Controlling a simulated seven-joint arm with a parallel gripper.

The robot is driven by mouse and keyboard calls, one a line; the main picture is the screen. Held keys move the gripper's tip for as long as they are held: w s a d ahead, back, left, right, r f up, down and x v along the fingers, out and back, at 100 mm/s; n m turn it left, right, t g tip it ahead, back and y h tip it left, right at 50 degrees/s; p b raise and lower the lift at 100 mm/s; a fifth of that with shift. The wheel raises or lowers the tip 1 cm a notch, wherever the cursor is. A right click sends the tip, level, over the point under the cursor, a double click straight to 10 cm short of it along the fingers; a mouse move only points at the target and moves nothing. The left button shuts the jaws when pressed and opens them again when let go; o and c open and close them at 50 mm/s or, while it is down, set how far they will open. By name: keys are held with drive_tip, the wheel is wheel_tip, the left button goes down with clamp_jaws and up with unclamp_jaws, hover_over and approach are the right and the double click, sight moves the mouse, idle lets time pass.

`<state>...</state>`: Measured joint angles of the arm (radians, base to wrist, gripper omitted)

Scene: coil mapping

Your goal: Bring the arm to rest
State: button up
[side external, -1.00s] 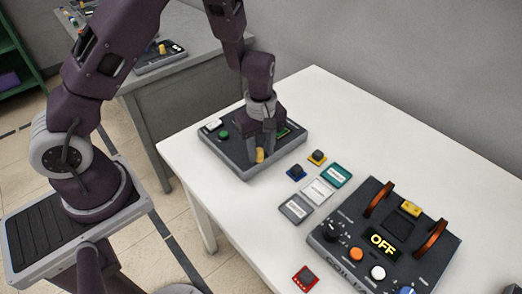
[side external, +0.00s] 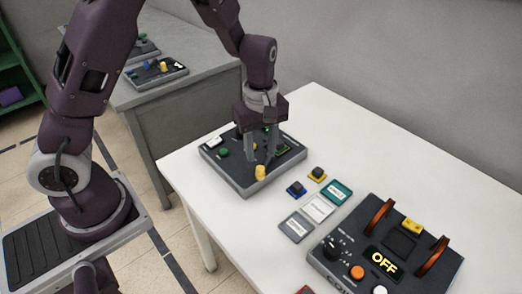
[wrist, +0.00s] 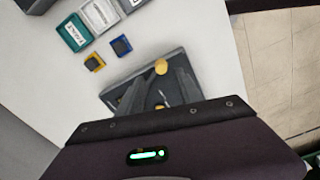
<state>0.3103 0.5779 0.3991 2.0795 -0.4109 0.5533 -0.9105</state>
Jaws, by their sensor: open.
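My gripper (side external: 262,158) is open, pointing down over the dark control panel (side external: 212,163) at the table's far left. Its two fingers are spread with nothing held between them. A yellow knob (side external: 260,172) stands upright near the panel's front edge, just in front of the fingers. The wrist view shows the yellow knob (wrist: 161,67) beyond the fingers, apart from them. My gripper (wrist: 160,92) hides part of the panel there. A green button (side external: 224,153) and a white piece (side external: 214,142) sit on the panel's left side.
A coil device (side external: 326,262) with orange handles and an "OFF" display stands at front right. Coloured tiles, including a teal one (side external: 337,191), a blue block (side external: 296,188) and a yellow block (side external: 317,174) lie between. The white table (side external: 345,125) is clear behind them.

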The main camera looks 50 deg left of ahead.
idle(0.3)
drive_tip(key=s+d+r+m+t+h, duration=0.1)
drive_tip(key=s+r+m, duration=0.35)
drive_tip(key=r, duration=0.35)
drive_tip(key=s+d+r+m+t+h, duration=0.1)
drive_tip(key=s+r+m+t, duration=0.15)
drive_tip(key=s+r, duration=0.4)
drive_tip(key=s+a+r+m+t+y, duration=0.2)
drive_tip(key=s+r+m, duration=0.3)
drive_tip(key=s, duration=0.5)
drive_tip(key=m, duration=0.2)
drive_tip(key=shift+s+a+r+m, duration=0.15)
drive_tip(key=shift+s+r+m, duration=0.1)
drive_tip(key=shift+m, duration=0.15)
